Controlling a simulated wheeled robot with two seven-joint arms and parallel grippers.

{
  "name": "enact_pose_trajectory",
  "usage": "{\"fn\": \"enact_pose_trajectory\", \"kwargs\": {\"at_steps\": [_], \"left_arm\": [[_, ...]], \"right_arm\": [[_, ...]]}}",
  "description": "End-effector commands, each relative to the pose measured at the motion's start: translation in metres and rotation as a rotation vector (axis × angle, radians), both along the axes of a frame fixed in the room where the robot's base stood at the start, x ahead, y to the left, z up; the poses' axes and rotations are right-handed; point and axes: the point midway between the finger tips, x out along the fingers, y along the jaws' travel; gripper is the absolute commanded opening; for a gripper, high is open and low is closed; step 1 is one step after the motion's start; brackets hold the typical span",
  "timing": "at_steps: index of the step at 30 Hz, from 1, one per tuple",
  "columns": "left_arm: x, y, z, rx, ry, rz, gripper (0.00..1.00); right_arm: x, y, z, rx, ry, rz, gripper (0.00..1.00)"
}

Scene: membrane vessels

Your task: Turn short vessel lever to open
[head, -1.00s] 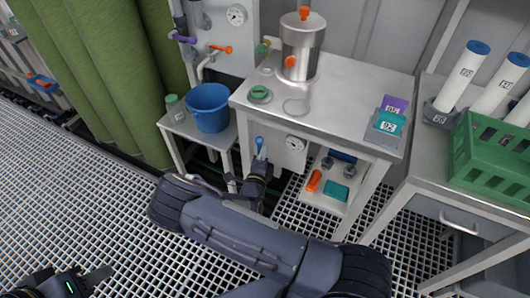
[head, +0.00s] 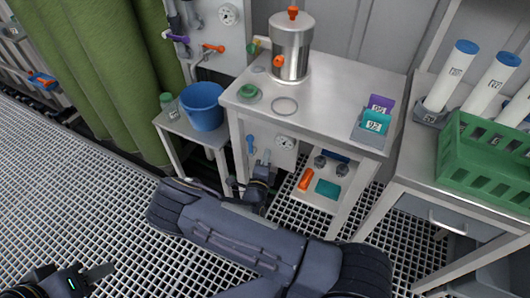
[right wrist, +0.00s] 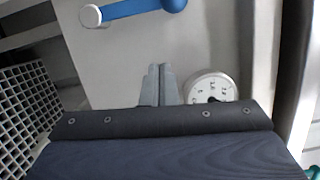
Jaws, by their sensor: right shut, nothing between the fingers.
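A blue lever (head: 250,144) sits on the pale panel under the steel table, left of a round gauge (head: 285,142). In the right wrist view the blue lever (right wrist: 140,9) runs across the top, partly cut off, with a pale round end at left. My right gripper (head: 264,158) is just right of the lever and apart from it. In the right wrist view its fingertips (right wrist: 158,70) are together and empty, below the lever and left of the gauge (right wrist: 211,88). A short steel vessel (head: 291,48) with orange fittings stands on the table. My left gripper (head: 90,276) is at lower left; its opening is unclear.
A blue bucket (head: 203,106) and a green-capped bottle (head: 168,104) stand on a low side table at left. A lower shelf holds an orange item (head: 305,179) and a teal item (head: 327,189). A green crate (head: 485,155) and white tubes are at right. Table legs flank the panel.

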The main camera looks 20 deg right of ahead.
Motion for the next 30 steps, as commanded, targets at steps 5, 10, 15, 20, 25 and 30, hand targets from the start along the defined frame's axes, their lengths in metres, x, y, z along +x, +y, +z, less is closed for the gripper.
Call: {"fn": "enact_pose_trajectory", "kwargs": {"at_steps": [5, 10, 15, 20, 25, 30], "left_arm": [[0.0, 0.0, -0.002, 0.0, 0.0, 0.0, 0.36], [0.0, 0.0, -0.003, 0.0, 0.0, 0.0, 0.36], [0.0, 0.0, -0.004, 0.0, 0.0, 0.0, 0.36], [0.0, 0.0, -0.004, 0.0, 0.0, 0.0, 0.36], [0.0, 0.0, -0.004, 0.0, 0.0, 0.0, 0.36], [0.0, 0.0, -0.002, 0.0, 0.0, 0.0, 0.36]], "right_arm": [[-0.023, 0.019, 0.0, 0.001, 0.0, 0.005, 0.0], [-0.047, 0.037, 0.0, 0.001, 0.0, 0.005, 0.0], [-0.066, 0.05, 0.0, 0.001, -0.001, 0.004, 0.0], [-0.074, 0.055, 0.0, 0.0, -0.002, 0.003, 0.0], [-0.075, 0.055, 0.0, 0.001, -0.002, 0.002, 0.0], [-0.077, 0.049, 0.009, 0.057, -0.026, -0.052, 0.0]]}}
